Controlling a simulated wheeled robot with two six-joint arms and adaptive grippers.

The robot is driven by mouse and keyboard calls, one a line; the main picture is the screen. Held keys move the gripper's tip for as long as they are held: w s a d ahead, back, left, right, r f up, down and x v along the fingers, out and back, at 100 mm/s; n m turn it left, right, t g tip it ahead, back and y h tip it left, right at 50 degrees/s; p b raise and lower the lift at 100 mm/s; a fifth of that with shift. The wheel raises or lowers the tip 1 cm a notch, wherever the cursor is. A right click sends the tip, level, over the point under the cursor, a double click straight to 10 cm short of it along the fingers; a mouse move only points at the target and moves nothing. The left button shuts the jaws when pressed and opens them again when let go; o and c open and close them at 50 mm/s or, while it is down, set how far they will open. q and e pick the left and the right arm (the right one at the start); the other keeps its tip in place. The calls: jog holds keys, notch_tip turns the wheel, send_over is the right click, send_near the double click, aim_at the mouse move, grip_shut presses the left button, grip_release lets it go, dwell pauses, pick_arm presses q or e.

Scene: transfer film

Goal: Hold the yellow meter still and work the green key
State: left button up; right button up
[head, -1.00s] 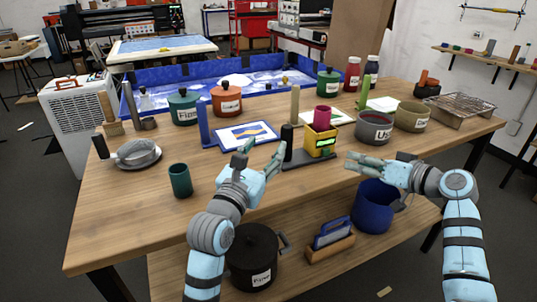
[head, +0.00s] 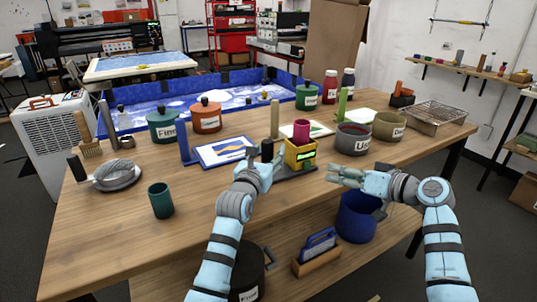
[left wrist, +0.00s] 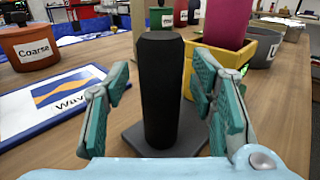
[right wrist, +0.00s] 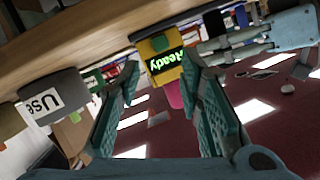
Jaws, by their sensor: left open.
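The yellow meter (head: 297,159) stands upright on a dark base plate (left wrist: 180,144) near the table's front edge. Its lit display (right wrist: 165,62) reads "Ready" and appears upside down in the right wrist view. The green key (right wrist: 158,43) is a small patch on the meter's face beside the display. A black post (left wrist: 163,95) rises from the plate left of the meter. My left gripper (head: 260,168) is open, with the post between its spread fingers in the left wrist view. My right gripper (head: 338,175) is open and empty, right of the meter and facing it.
A magenta cup (head: 301,130) sits on the meter. A framed wave picture (head: 226,152) lies to the left, and a pot labelled "Use" (head: 352,140) stands to the right. A teal cup (head: 160,201) stands at the front left, with clear tabletop around it.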

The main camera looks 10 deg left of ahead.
pick_arm(q)
jog(key=shift+c, duration=0.3)
grip_shut()
pick_arm(e)
grip_shut()
dwell(1.0)
